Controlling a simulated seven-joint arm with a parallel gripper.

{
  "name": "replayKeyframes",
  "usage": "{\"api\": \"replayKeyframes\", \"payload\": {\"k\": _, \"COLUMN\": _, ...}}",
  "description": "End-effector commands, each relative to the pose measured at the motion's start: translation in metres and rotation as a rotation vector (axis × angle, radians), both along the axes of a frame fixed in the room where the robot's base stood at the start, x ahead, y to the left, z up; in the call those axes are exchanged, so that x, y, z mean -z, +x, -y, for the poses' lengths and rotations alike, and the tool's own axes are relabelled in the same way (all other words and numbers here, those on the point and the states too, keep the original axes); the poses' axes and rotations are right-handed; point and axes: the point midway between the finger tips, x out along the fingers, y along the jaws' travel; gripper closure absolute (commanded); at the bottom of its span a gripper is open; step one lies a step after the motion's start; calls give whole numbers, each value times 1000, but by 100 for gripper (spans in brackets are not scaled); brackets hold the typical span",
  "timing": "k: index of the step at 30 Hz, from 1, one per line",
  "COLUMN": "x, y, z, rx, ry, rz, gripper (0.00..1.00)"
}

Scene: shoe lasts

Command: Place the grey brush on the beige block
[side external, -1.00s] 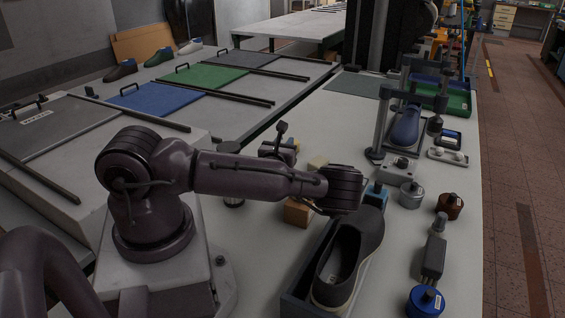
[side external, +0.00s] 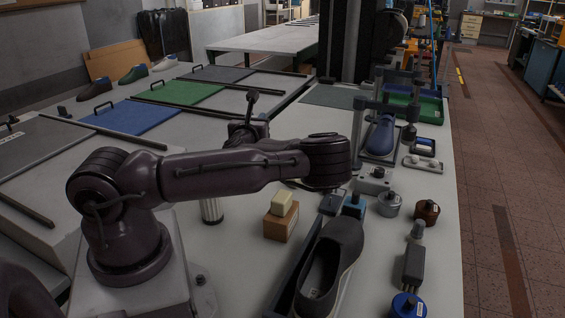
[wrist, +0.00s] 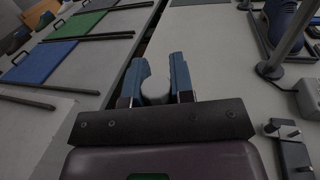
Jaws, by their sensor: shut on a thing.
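In the side view the gripper is mostly hidden behind my arm. The beige block (side external: 284,203) sits on top of a brown block (side external: 279,227), in front of my arm's middle link and to the left of the dark shoe. The gripper is away from this stack, on the far side of my arm.
A dark shoe (side external: 331,264) stands in a tray near the front. A blue shoe (side external: 381,134) stands in a clamp frame at the back right. Several jars and a blue-lidded tin (side external: 408,306) line the right edge.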

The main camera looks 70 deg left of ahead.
Motion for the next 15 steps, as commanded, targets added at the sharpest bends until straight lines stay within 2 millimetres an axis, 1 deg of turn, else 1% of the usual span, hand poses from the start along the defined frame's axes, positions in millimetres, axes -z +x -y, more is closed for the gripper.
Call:
{"api": "replayKeyframes", "payload": {"k": 1, "x": -8, "y": -3, "z": 1, "rx": 13, "ry": -4, "rz": 10, "gripper": 100}}
{"api": "replayKeyframes", "payload": {"k": 5, "x": -25, "y": -2, "z": 16, "rx": 127, "ry": -5, "rz": 12, "gripper": 100}}
{"api": "replayKeyframes", "payload": {"k": 8, "x": -36, "y": 2, "z": 33, "rx": 248, "ry": -4, "rz": 12, "gripper": 100}}
{"api": "replayKeyframes", "payload": {"k": 11, "x": -45, "y": 7, "z": 55, "rx": 382, "ry": -2, "rz": 12, "gripper": 100}}
{"api": "replayKeyframes", "payload": {"k": 12, "x": -48, "y": 8, "z": 65, "rx": 436, "ry": -2, "rz": 9, "gripper": 100}}
{"api": "replayKeyframes", "payload": {"k": 15, "x": -49, "y": 12, "z": 84, "rx": 544, "ry": -1, "rz": 4, "gripper": 100}}
